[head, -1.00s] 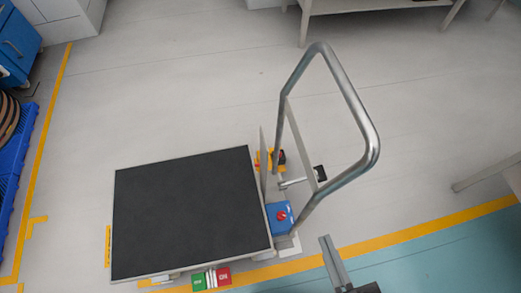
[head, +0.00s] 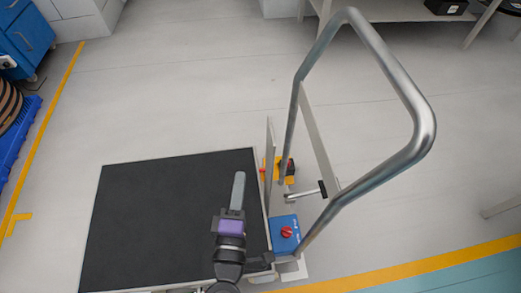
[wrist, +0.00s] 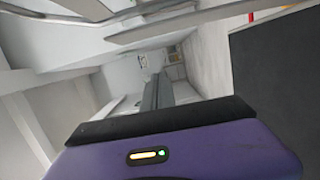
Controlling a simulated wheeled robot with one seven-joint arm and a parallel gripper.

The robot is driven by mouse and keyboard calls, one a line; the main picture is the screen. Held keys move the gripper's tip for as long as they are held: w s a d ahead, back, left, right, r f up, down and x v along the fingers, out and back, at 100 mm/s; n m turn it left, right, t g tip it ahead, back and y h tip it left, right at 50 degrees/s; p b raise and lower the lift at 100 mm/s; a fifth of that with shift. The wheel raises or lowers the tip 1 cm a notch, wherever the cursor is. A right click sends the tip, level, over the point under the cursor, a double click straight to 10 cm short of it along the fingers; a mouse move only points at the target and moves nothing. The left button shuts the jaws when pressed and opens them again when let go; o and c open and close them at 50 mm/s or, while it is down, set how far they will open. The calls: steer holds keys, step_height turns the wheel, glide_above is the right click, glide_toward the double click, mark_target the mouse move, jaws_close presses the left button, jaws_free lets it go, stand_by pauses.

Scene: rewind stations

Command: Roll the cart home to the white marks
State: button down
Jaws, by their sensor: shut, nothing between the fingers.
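The cart has a flat black deck (head: 160,205) and a tall silver loop handle (head: 425,125) at its right end. A blue box with a red knob (head: 286,231) sits at the handle's foot. A pale patch (head: 296,270) shows below that corner; I cannot tell if it is a white floor mark. My gripper (head: 239,176) is shut and empty, over the right part of the deck in the picture, left of the handle. In the wrist view its fingers (wrist: 155,93) show ahead of the purple body, with the dark deck (wrist: 285,70) at the right.
Yellow floor lines run along the left (head: 50,130) and lower right (head: 420,264). A blue pallet (head: 16,145) and blue cabinet (head: 25,38) stand at the left. A bench (head: 395,10) stands at the back. The grey floor behind the cart is clear.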

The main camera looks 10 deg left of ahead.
steer(key=w+d+b, duration=0.1)
steer(key=w+d, duration=0.2)
steer(key=w, duration=0.8)
steer(key=shift+d+r, duration=0.25)
